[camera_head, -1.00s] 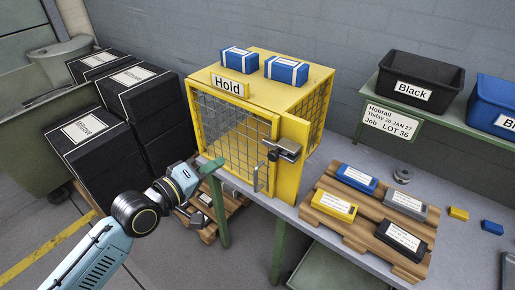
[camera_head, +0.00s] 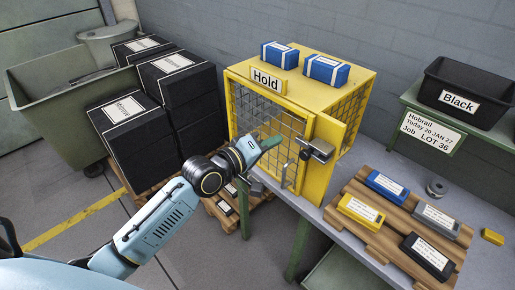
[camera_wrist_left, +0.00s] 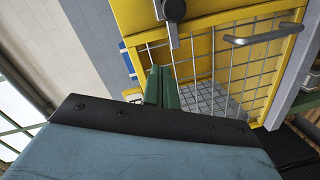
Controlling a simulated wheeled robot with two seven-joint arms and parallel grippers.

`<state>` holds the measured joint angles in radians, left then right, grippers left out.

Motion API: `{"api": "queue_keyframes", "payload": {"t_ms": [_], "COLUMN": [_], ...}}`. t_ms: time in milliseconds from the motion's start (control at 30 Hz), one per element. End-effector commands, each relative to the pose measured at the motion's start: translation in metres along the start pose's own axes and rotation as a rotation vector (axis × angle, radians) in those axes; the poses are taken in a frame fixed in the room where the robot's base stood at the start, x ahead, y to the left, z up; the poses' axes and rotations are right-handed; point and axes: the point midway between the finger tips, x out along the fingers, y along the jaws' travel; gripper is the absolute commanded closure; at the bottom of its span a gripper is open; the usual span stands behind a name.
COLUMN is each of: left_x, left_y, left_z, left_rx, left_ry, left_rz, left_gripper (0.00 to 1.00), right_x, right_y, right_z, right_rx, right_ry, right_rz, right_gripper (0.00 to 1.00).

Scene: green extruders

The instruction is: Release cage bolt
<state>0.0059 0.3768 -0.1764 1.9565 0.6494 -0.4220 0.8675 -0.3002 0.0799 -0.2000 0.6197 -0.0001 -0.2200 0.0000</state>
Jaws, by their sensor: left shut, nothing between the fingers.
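The yellow cage (camera_head: 345,88) with wire mesh stands on the grey bench and carries a "Hold" sign (camera_head: 267,80). Its mesh door appears closed. The grey metal cage bolt (camera_head: 317,150) sits at the door's right edge, beside a yellow post. Part of it, with a dark round knob (camera_wrist_left: 174,10), shows at the top of the left wrist view. A bent door handle (camera_head: 287,172) is below the bolt. My left gripper (camera_head: 271,143), with green fingers (camera_wrist_left: 162,88), is shut and empty in front of the door, left of the bolt and apart from it. My right gripper is out of view.
Two blue boxes (camera_head: 325,69) lie on the cage. A wooden pallet (camera_head: 365,232) with several labelled blocks sits on the bench (camera_head: 330,222) to the right. Black boxes (camera_head: 130,130) are stacked on a floor pallet at left, near a green bin (camera_head: 75,120).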

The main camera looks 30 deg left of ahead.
Motion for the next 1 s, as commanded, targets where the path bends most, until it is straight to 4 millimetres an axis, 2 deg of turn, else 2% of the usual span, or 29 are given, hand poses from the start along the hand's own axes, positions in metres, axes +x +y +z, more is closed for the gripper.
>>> {"api": "queue_keyframes", "payload": {"t_ms": [100,133,300,400,833,1000], "left_x": [0.024,0.025,0.029,0.029,0.030,0.030], "left_y": [0.001,0.000,0.000,0.001,0.000,0.009], "left_z": [-0.001,0.006,0.029,0.036,0.039,0.052], "left_rx": [-0.001,-0.004,-0.003,0.000,0.000,-0.008], "left_ry": [0.001,-0.003,-0.001,0.000,0.001,0.002], "left_rz": [0.001,-0.001,-0.002,-0.001,-0.001,-0.002], "left_gripper": [1.00,1.00,1.00,1.00,1.00,1.00], "right_x": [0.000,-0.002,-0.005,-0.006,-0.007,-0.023], "right_y": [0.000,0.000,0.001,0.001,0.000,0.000], "right_z": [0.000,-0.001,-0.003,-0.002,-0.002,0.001], "right_rx": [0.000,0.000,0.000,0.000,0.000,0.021], "right_ry": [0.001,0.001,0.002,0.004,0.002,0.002], "right_rz": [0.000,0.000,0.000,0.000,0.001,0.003], "right_gripper": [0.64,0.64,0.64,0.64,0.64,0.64]}}
